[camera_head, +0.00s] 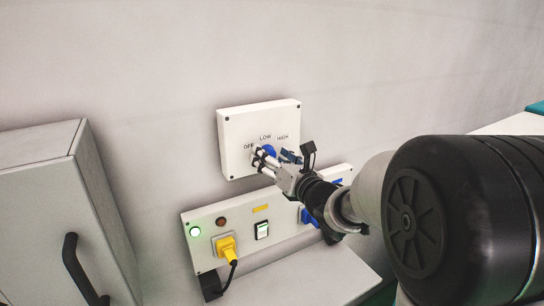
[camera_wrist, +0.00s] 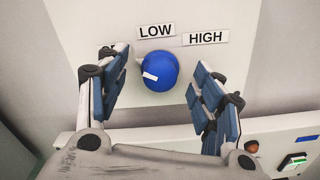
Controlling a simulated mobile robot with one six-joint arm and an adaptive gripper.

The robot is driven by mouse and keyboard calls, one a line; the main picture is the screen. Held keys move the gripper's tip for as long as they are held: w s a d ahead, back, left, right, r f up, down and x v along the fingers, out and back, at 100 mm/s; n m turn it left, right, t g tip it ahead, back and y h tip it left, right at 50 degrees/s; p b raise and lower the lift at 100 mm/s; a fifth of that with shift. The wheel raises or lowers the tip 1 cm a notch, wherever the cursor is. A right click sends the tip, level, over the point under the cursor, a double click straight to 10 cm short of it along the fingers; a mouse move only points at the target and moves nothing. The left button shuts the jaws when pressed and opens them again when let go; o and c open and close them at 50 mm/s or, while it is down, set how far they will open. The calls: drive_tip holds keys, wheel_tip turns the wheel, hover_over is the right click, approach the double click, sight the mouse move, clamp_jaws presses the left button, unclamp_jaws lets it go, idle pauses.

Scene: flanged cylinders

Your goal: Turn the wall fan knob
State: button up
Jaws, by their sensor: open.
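The blue fan knob (camera_wrist: 160,69) sits on a white wall box (camera_head: 235,125). A short white mark shows on the knob's face, left of its middle. LOW (camera_wrist: 156,30) and HIGH (camera_wrist: 205,38) labels show above it and to its upper right. The OFF label (camera_head: 249,147) shows in the head view. My gripper (camera_head: 274,156) is open in front of the box. In the wrist view its blue-padded fingers stand on either side of the knob, with gaps visible at both sides. In the head view the fingers partly hide the knob (camera_head: 268,149).
A lower white panel (camera_head: 281,204) holds a yellow plug (camera_head: 226,246), a lit green light (camera_head: 194,231), a switch (camera_head: 262,231) and a blue plug. A grey cabinet (camera_head: 50,190) with a black handle stands at the left. A light countertop (camera_head: 300,277) lies below.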

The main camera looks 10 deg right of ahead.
drive_tip(key=shift+b+v, duration=1.3)
drive_tip(key=shift+v, duration=1.7)
drive_tip(key=s+d+f+m+g+h+b, duration=0.1)
drive_tip(key=s+d+f+m+g+h, duration=0.2)
drive_tip(key=s+m, duration=0.5)
drive_tip(key=s+d+f+m+g+h+b, duration=0.1)
drive_tip(key=s+d+f+m+g+h, duration=0.2)
drive_tip(key=m, duration=0.9)
drive_tip(key=s+a+f+m+g, duration=0.2)
drive_tip(key=s+f+m, duration=0.1)
drive_tip(key=s+m, duration=0.2)
drive_tip(key=s+a+f+m+g+b, duration=0.1)
drive_tip(key=s+f+m, duration=0.3)
drive_tip(key=s, duration=0.6)
drive_tip(key=s+a+f+m+g, duration=0.3)
drive_tip(key=s+m, duration=0.3)
drive_tip(key=s, duration=0.2)
drive_tip(key=shift+a+f+m+g, duration=0.3)
drive_tip(key=shift+a+f+m, duration=0.05)
drive_tip(key=shift+a+m, duration=0.05)
drive_tip(key=shift+c, duration=0.5)
